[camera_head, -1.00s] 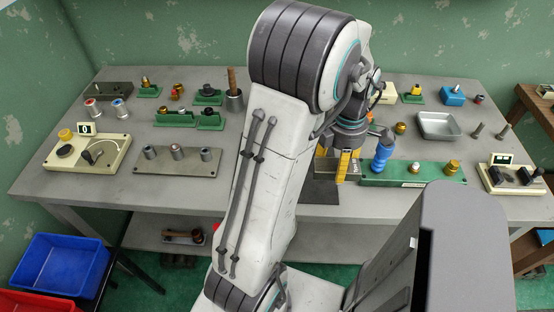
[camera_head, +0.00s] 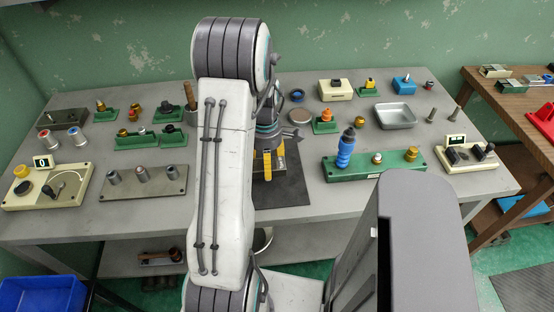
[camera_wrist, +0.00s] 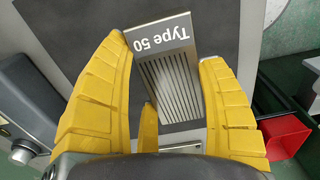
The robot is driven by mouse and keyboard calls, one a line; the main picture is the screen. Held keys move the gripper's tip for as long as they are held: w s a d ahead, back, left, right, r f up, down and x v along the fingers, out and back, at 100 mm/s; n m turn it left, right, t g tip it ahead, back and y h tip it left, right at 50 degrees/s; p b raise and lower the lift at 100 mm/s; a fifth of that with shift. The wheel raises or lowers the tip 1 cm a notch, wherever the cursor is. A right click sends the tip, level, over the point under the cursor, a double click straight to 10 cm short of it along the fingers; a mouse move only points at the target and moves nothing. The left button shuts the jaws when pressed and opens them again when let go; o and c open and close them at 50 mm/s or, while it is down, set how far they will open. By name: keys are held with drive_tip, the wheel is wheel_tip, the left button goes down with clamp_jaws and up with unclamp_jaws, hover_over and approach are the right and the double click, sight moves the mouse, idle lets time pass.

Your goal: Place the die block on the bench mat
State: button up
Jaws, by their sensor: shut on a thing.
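The die block (camera_wrist: 168,80) is a grey ribbed block with a label reading "Type 50". In the wrist view it lies between the yellow fingers of my gripper (camera_wrist: 166,50), which is shut on it. The bench mat is a dark rectangle (camera_head: 291,190) at the front middle of the bench, and it also shows behind the block in the wrist view (camera_wrist: 223,35). In the head view my gripper (camera_head: 269,163) is over the mat's left part, and my arm hides the mat's left side. I cannot tell whether the block touches the mat.
A green stand (camera_head: 372,168) with a blue bottle (camera_head: 346,148) is right of the mat. A grey plate with pegs (camera_head: 145,183) is left of my arm. A metal tray (camera_head: 395,116) and small parts stand farther back. The mat's right part is bare.

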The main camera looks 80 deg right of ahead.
drive_tip(key=shift+w+d+f, duration=0.25)
drive_tip(key=shift+w, duration=0.25)
drive_tip(key=shift+f+p, duration=0.35)
drive_tip(key=shift+f, duration=1.65)
drive_tip(key=o, duration=1.3)
drive_tip(key=shift+f, duration=0.1)
drive_tip(key=shift+c, duration=0.2)
